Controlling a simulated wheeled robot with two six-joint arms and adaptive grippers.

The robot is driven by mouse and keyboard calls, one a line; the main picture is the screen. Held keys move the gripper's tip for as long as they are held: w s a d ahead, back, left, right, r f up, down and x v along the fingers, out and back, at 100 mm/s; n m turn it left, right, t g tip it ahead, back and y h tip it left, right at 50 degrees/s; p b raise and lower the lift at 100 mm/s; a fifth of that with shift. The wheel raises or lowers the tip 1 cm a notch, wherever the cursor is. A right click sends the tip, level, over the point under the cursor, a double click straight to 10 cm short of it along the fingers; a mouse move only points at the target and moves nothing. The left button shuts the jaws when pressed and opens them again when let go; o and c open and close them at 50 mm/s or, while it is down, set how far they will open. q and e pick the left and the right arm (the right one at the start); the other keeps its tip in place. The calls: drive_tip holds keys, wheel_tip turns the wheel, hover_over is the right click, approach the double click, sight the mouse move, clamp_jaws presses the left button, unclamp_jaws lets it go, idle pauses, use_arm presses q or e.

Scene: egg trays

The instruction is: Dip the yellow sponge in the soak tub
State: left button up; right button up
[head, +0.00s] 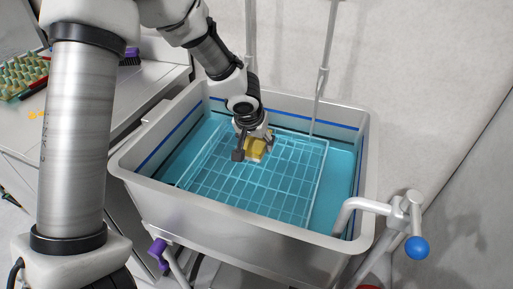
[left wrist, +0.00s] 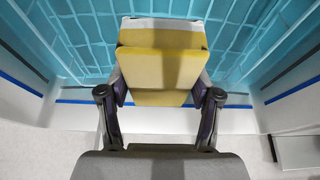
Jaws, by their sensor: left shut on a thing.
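The yellow sponge (head: 256,148) is held by my left gripper (head: 254,143) over the soak tub (head: 118,165). In the left wrist view the sponge (left wrist: 165,62) is a yellow block with a pale strip along its far edge, and the two fingers of my left gripper (left wrist: 160,95) press on its sides. The tub is grey with a blue line inside and holds blue-green water (head: 342,175). A wire rack (head: 215,185) lies in the tub beneath the sponge. I cannot tell whether the sponge touches the water. My right gripper is not in view.
A tap with a blue knob (head: 417,248) stands at the tub's right front corner. A counter (head: 120,100) on the left carries an egg tray (head: 22,78) and a purple brush (head: 130,56). A purple-handled valve (head: 158,252) is below the tub's front. Pipes (head: 325,75) rise behind.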

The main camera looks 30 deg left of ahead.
sight(256, 139)
use_arm(q)
drive_tip(key=shift+r+p, duration=3.1)
drive_tip(key=shift+r, duration=1.3)
wheel_tip(256, 139, up, 4)
drive_tip(key=p, duration=0.3)
